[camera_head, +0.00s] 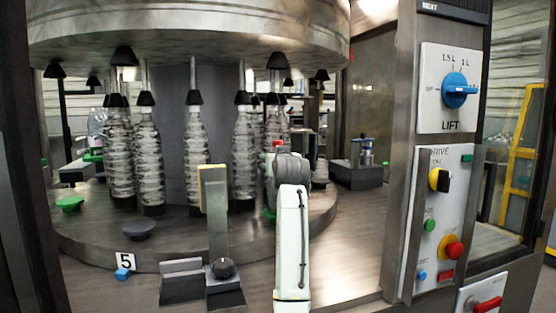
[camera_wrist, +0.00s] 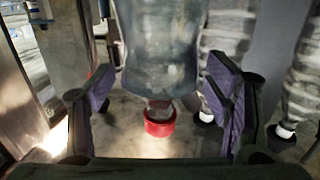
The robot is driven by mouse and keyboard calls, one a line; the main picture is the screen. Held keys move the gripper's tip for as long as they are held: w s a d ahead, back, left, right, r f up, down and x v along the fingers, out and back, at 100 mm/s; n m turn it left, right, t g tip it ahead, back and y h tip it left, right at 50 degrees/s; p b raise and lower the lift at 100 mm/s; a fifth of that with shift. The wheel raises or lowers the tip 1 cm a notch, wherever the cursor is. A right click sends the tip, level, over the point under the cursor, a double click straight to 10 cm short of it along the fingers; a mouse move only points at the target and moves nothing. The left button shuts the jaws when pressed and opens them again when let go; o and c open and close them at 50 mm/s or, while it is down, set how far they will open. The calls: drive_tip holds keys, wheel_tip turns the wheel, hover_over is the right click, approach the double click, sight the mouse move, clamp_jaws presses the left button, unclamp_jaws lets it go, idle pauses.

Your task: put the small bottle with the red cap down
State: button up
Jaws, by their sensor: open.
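The small bottle with the red cap (camera_wrist: 160,55) is clear and greyish in the wrist view. Its red cap (camera_wrist: 159,124) shows towards the bottom of that picture. My gripper (camera_wrist: 163,85) is open, with one purple-padded finger on each side of the bottle and a visible gap on both sides. In the head view my arm hides most of the bottle and the gripper. A bit of the red cap (camera_head: 277,144) shows above my arm, so the bottle appears upright. Its base and what it rests on are hidden.
Several large ribbed clear bottles (camera_head: 196,155) stand on the round machine table (camera_head: 95,230) under black-tipped heads. A yellow-topped post (camera_head: 213,215) stands left of my arm. A control panel (camera_head: 446,200) is at the right. A dark block (camera_head: 357,176) sits behind.

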drive_tip(key=shift+r, duration=0.2)
drive_tip(key=s+d+b, duration=0.1)
drive_tip(key=s+b, duration=0.4)
drive_tip(key=s, duration=0.7)
drive_tip(key=shift+d+r+b, duration=0.2)
drive_tip(key=shift+b, duration=0.1)
drive_tip(key=shift+o, duration=0.5)
